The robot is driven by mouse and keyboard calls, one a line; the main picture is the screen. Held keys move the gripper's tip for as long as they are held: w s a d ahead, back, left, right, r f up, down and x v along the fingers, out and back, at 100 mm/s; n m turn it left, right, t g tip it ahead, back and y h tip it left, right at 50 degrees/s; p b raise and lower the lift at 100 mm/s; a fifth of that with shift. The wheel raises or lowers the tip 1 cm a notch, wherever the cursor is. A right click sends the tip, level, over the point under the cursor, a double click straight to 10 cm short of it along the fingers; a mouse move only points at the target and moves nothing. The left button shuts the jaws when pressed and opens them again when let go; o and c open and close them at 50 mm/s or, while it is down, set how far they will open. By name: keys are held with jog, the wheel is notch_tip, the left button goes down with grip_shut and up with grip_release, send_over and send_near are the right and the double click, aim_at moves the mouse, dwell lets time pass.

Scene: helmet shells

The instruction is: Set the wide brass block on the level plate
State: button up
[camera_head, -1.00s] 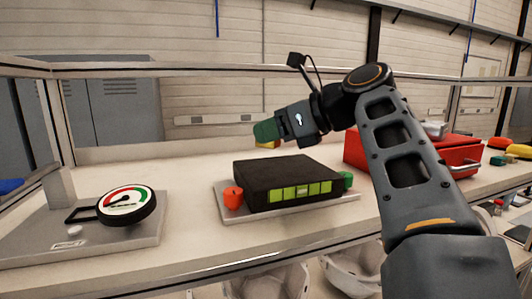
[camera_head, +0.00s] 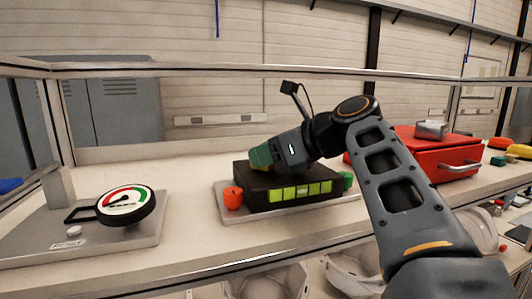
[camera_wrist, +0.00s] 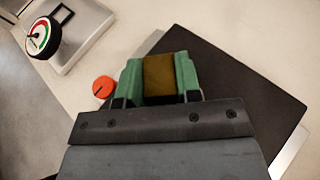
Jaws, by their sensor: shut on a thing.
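My gripper (camera_head: 263,157) is low over the left part of the black level plate (camera_head: 265,185), its green fingers angled down. In the wrist view the fingers are shut on the brass block (camera_wrist: 158,76), one on each side. The black top (camera_wrist: 245,85) spreads out below and to the right there. The block is hidden in the head view, so I cannot tell whether it touches the plate. The plate's front shows a row of lit green segments (camera_head: 300,192).
A red knob (camera_head: 233,198) and a green knob (camera_head: 347,180) flank the black plate on its grey base (camera_head: 235,217). A dial gauge (camera_head: 126,205) stands on a stand at left. A red toolbox (camera_head: 440,152) is at right. The bench between gauge and plate is clear.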

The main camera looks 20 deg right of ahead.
jog(key=o, duration=1)
jog(key=shift+f, duration=0.1)
jog(key=shift+o, duration=0.2)
jog(key=shift+r, duration=0.35)
jog(key=v, duration=1.2)
jog(key=shift+f, duration=0.1)
